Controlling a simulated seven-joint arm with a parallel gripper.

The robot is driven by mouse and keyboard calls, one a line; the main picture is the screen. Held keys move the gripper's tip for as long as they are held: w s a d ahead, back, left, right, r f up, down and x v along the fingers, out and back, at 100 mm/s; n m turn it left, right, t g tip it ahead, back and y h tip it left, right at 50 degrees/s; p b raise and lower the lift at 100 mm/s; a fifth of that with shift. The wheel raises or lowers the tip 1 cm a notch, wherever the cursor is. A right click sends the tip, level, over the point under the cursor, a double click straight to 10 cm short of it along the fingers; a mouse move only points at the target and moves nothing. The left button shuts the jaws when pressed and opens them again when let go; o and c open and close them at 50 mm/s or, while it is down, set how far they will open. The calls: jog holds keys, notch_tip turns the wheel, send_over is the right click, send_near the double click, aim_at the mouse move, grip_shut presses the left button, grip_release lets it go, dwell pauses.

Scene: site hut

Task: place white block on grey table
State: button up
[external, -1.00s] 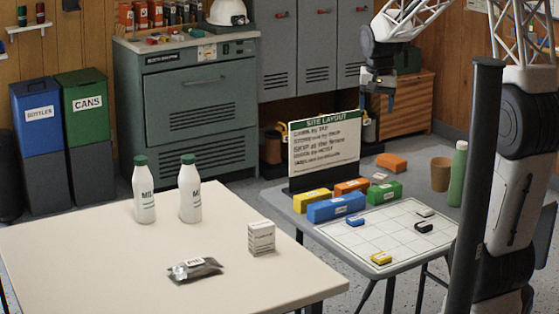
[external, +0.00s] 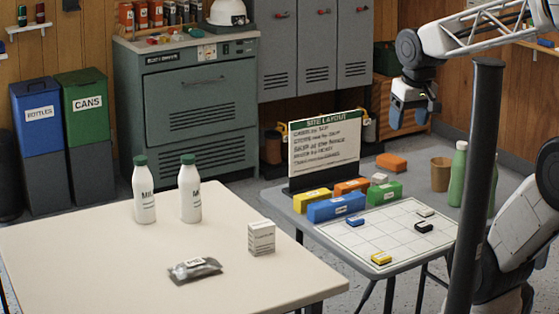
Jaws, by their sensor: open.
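A small white block (external: 379,179) sits on the grey table (external: 421,168), between the orange block (external: 351,187) and the green block (external: 385,193), near the sign. A small white piece (external: 425,212) also lies on the gridded sheet (external: 395,228) on this table. My gripper (external: 409,124) is open, points down and looks empty. It is raised above the far side of the grey table, apart from all the blocks.
Yellow (external: 311,202) and blue (external: 335,208) blocks stand near the site layout sign (external: 324,152). Another orange block (external: 391,162), a brown cup (external: 440,175) and a green bottle (external: 457,175) stand farther right. The cream table (external: 120,275) holds milk bottles, a carton and a packet.

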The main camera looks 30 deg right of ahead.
jog(key=s, duration=0.2)
jog(key=shift+s+a+f+n, duration=0.25)
jog(key=shift+s+a+n, duration=0.05)
jog(key=shift+n, duration=0.1)
